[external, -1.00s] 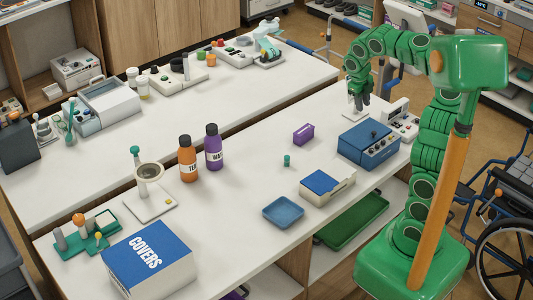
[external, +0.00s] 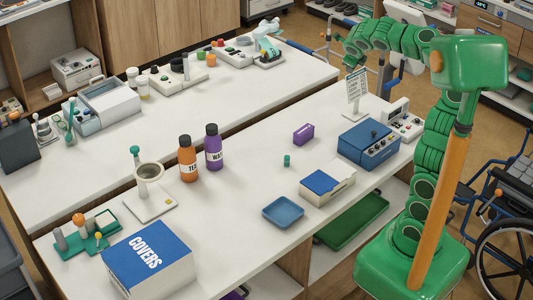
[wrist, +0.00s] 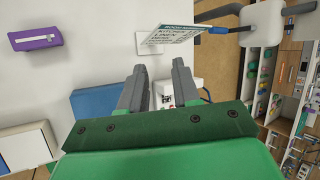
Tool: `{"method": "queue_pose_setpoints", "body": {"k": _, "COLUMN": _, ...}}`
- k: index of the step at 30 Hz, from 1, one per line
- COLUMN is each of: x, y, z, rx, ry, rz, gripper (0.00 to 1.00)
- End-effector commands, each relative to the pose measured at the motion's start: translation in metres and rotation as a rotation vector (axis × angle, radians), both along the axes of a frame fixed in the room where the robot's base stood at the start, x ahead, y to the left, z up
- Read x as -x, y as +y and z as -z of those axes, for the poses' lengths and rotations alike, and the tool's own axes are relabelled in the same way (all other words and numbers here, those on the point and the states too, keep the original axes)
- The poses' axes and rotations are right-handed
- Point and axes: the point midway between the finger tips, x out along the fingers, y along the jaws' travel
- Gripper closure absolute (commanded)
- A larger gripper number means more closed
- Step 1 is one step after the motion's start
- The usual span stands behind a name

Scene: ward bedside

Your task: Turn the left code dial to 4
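A blue box (external: 369,142) with a row of small dials along its front face stands near the right end of the front table. A dark knob sits on its top. The digits on the dials are too small to read. In the wrist view part of the blue box (wrist: 92,103) shows at left, partly hidden by a finger, with its dials out of sight. My gripper (wrist: 158,78) is open and empty, its two grey fingers apart, above the table's right end. A white device (wrist: 165,92) shows between and beyond the fingers. In the external view my gripper is not clearly visible.
A sign on a stand (external: 356,92) rises behind the blue box. The white device (external: 403,121) stands at the box's right. A purple box (external: 303,134), a blue-topped white box (external: 327,186) and a blue tray (external: 283,212) lie to the left. The table's middle is mostly clear.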

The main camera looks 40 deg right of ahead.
Motion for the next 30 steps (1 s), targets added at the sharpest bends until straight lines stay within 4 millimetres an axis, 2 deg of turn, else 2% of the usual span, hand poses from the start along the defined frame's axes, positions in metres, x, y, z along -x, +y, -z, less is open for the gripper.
{"method": "queue_pose_setpoints", "body": {"k": 8, "x": -0.011, "y": -0.001, "z": -0.019, "rx": 0.052, "ry": -0.049, "rz": -0.051, "gripper": 0.68}}
{"method": "queue_pose_setpoints", "body": {"k": 27, "x": -0.013, "y": 0.000, "z": -0.022, "rx": 0.059, "ry": -0.056, "rz": -0.059, "gripper": 0.68}}
{"method": "queue_pose_setpoints", "body": {"k": 30, "x": -0.019, "y": 0.003, "z": -0.033, "rx": 0.080, "ry": -0.083, "rz": -0.084, "gripper": 0.68}}
